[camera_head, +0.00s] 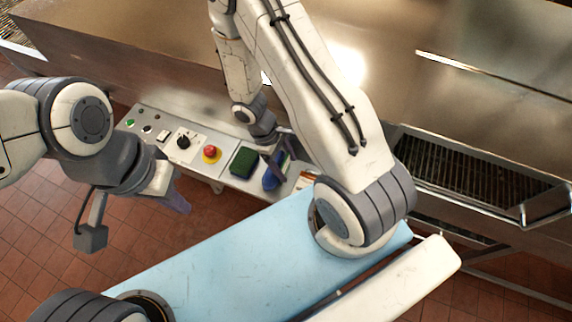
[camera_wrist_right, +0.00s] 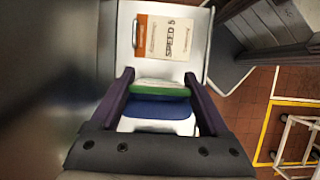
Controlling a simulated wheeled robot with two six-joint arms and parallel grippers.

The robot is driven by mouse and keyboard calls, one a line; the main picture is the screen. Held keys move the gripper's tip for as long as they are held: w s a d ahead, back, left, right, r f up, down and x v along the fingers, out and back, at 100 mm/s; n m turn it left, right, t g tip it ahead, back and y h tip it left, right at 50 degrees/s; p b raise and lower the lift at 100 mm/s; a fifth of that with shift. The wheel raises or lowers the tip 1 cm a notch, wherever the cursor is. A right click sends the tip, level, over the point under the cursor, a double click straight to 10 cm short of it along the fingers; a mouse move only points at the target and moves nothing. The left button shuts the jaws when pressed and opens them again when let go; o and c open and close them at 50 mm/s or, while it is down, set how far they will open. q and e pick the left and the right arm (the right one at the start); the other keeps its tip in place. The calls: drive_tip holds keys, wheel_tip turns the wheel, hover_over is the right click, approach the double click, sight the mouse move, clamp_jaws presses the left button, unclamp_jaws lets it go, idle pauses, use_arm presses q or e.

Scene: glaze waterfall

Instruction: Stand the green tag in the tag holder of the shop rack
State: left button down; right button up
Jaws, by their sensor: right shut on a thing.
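My right gripper (camera_head: 284,160) is over the right end of the control panel, largely hidden by its own arm in the head view. In the right wrist view, its purple fingers (camera_wrist_right: 158,78) are on either side of a bright green, white-edged piece, which looks like the green tag (camera_wrist_right: 160,91). A blue piece (camera_wrist_right: 158,108) shows just below it; I cannot tell whether they touch. A blue thing (camera_head: 271,181) also shows below the gripper in the head view. My left gripper (camera_head: 178,203) hangs empty over the floor, its opening unclear. I cannot make out the tag holder.
The control panel (camera_head: 222,180) carries a red button (camera_head: 210,152), a black knob (camera_head: 183,142) and a dark green block (camera_head: 244,161). A "SPEED 5" card (camera_wrist_right: 172,38) lies beyond the right fingers. A steel machine (camera_head: 150,45) stands behind the panel; tiled floor is open at left.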

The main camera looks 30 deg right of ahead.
drive_tip(key=shift+f, duration=0.85)
drive_tip(key=shift+f, duration=0.15)
drive_tip(key=o, duration=1.2)
